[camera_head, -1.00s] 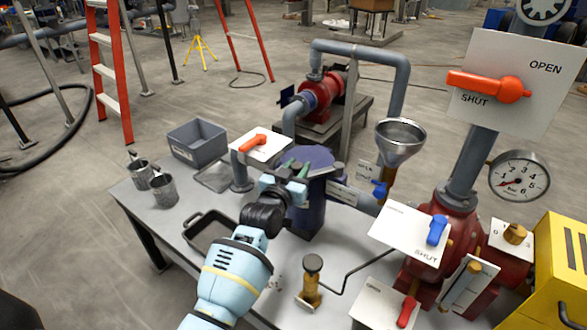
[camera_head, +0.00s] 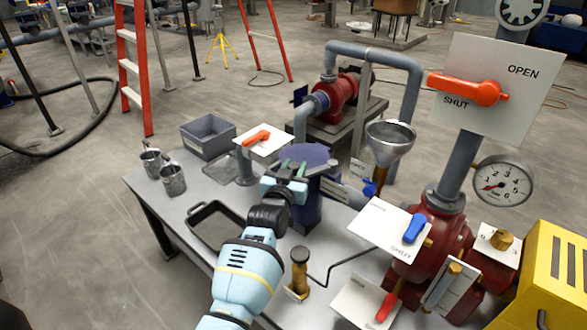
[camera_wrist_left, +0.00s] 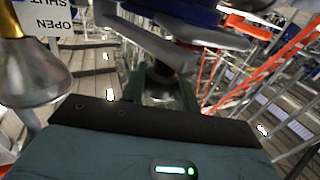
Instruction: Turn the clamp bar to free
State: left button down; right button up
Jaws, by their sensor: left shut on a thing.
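The blue filter vessel (camera_head: 309,208) stands on the grey bench with a round blue lid (camera_head: 310,153). The grey clamp bar (camera_head: 323,168) lies across its top, partly hidden by my gripper. My left gripper (camera_head: 291,167) reaches in at the near left side of the lid, its green fingers shut on the clamp bar. In the left wrist view, the grey bar (camera_wrist_left: 165,38) runs across the top, and a dark round part (camera_wrist_left: 160,80) sits between the green fingers. The exact grip contact is hard to make out. My right gripper is not in view.
A red-handled valve (camera_head: 257,137) stands just left of the vessel, and a steel funnel (camera_head: 389,140) to its right. A black tray (camera_head: 195,233), a grey bin (camera_head: 207,136) and a brass-stemmed knob (camera_head: 299,272) are on the bench. Red pump valves (camera_head: 432,225) crowd the right.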

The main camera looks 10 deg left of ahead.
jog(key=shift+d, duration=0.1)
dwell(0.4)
pick_arm(q)
jog(key=c, duration=1.1)
grip_release()
jog(key=shift+s, duration=0.1)
